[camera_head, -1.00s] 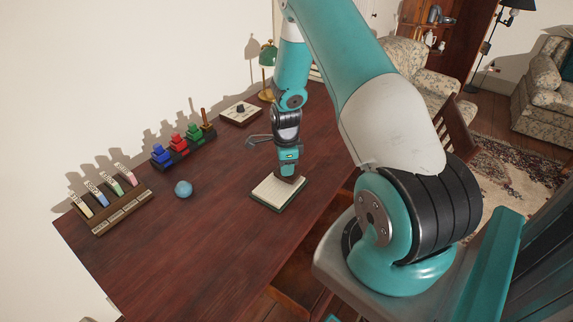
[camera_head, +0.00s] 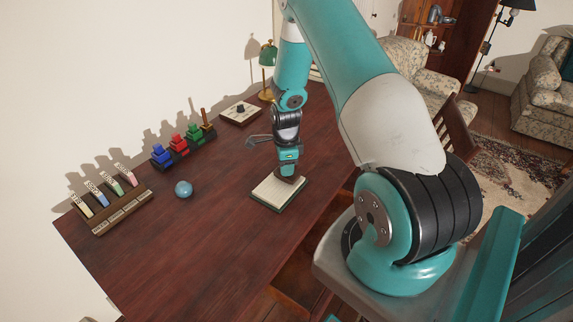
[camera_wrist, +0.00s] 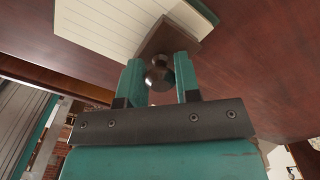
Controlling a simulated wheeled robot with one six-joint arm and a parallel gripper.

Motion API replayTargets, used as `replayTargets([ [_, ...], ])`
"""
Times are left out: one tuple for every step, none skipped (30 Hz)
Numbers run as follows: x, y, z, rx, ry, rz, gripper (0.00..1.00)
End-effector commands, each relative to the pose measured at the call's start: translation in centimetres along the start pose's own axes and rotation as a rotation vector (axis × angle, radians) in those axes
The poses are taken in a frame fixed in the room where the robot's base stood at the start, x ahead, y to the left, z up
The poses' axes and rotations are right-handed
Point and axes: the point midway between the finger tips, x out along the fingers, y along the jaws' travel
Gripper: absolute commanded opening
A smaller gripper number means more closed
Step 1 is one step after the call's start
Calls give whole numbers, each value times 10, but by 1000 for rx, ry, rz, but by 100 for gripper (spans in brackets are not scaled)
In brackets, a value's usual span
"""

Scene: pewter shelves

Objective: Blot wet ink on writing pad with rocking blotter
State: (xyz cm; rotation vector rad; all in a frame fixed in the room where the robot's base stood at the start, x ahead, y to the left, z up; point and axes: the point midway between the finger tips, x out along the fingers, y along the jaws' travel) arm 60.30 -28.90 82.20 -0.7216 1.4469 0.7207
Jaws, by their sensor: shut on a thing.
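The writing pad (camera_head: 272,193) lies on the dark wooden desk, with pale lined pages and a dark edge. It also shows at the top of the wrist view (camera_wrist: 100,22). My gripper (camera_wrist: 160,78) is shut on the round dark knob of the rocking blotter (camera_wrist: 172,40). The blotter's brown wooden body is at the pad's far right corner in the head view, under my gripper (camera_head: 287,175), and overlaps the pad. I cannot tell whether its underside touches the page. No ink mark can be made out on the visible paper.
A blue ball (camera_head: 183,189) sits left of the pad. The front-left desk is clear.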

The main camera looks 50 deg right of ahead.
Motion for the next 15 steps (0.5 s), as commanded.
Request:
replayTargets([
  [-4,1,0,0,0,2,12],
  [-6,0,0,0,0,1,12],
  [-9,0,0,0,0,1,12],
  [-12,0,0,0,0,1,12],
  [-15,0,0,0,0,0,12],
  [-19,0,0,0,0,0,12],
  [-22,0,0,0,0,0,12],
  [-24,0,0,0,0,0,12],
  [-28,0,0,0,0,0,12],
  [-30,0,0,0,0,0,12],
  [-33,0,0,0,0,0,12],
  [-36,0,0,0,0,1,12],
  [-38,0,0,0,0,1,12],
  [-41,0,0,0,0,1,12],
  [-44,0,0,0,0,1,12],
])
